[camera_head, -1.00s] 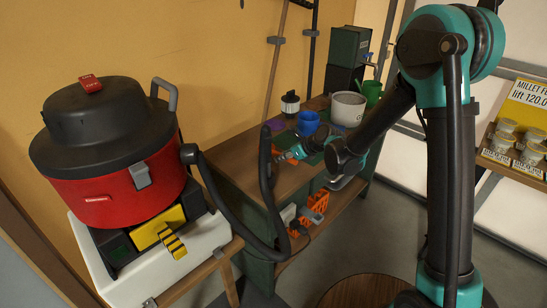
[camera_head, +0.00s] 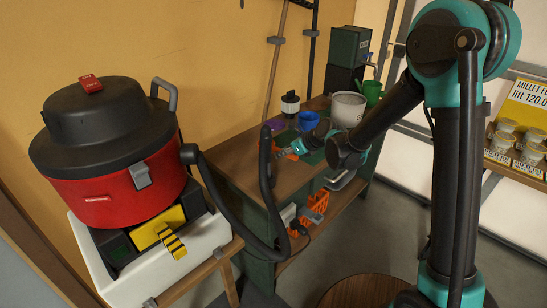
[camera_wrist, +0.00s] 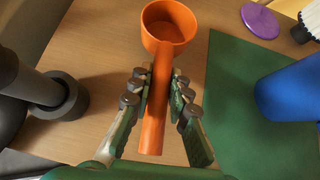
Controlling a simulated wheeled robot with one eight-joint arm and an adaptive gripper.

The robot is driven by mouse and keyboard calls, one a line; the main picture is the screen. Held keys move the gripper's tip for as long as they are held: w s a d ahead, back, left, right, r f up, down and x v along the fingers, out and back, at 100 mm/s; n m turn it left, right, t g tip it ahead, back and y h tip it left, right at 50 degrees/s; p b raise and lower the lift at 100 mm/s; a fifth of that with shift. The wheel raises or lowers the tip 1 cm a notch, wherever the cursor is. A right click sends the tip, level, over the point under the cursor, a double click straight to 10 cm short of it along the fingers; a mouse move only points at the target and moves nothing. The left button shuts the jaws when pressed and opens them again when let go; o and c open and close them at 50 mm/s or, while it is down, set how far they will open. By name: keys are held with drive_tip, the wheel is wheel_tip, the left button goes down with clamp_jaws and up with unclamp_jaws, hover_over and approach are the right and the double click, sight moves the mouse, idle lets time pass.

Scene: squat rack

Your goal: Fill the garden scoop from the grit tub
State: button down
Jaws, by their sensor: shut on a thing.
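An orange garden scoop (camera_wrist: 170,25) with a round bowl and straight handle shows in the wrist view. Its bowl looks empty. My gripper (camera_wrist: 164,85) is shut on the handle, with fingers on both sides and the bowl beyond the fingertips.
A blue pot (camera_wrist: 292,90) and a green mat (camera_wrist: 258,115) lie right of the scoop, with a purple disc (camera_wrist: 260,20) beyond. A black hose (camera_head: 266,180) from the red vacuum (camera_head: 120,185) arches before the bench. A green can (camera_head: 372,92) stands behind the tub.

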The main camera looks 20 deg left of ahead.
drive_tip(key=shift+r, duration=0.1)
idle(0.3)
drive_tip(key=shift+r, duration=2.9)
